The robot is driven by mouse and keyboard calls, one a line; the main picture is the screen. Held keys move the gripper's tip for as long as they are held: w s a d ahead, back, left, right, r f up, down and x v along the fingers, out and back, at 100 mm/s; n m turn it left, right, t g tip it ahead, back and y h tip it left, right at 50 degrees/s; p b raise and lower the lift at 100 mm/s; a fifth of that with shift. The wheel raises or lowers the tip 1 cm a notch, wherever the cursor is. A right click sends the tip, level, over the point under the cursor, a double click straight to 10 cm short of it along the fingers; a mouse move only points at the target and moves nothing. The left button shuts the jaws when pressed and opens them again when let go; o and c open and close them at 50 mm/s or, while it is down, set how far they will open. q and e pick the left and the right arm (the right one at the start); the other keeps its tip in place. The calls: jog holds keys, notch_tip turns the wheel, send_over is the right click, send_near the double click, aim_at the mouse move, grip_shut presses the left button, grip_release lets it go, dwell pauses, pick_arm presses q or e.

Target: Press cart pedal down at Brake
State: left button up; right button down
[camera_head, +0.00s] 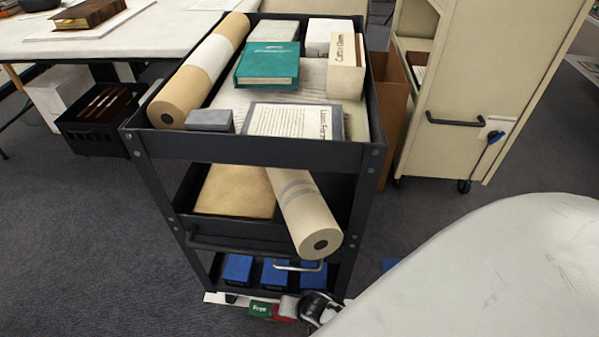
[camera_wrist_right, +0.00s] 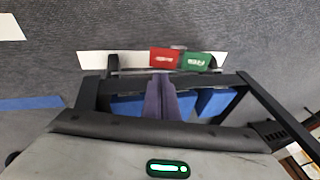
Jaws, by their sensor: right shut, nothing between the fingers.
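The cart (camera_head: 250,150) stands in the middle of the head view. Low at its front, on a white strip, are a green pedal marked Free (camera_head: 260,310) and a red pedal (camera_head: 284,313) to its right. The right wrist view shows the red pedal (camera_wrist_right: 165,58) and green pedal (camera_wrist_right: 196,61) upside down; the red label is hard to read. My right gripper (camera_head: 290,304) is shut and empty, low by the red pedal and partly covering it. In the wrist view its fingertips (camera_wrist_right: 160,80) end just below the red pedal; I cannot tell whether they touch. My left gripper is not in view.
The cart carries a tan roll (camera_head: 200,70), a green book (camera_head: 268,65) and boxes. Another roll (camera_head: 303,215) juts from the middle shelf above the pedals. Blue boxes (camera_head: 277,275) fill the bottom shelf.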

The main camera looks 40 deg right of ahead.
jog(key=shift+p+v, duration=0.7)
jog(key=shift+v, duration=1.35)
jog(key=shift+s+d, duration=0.1)
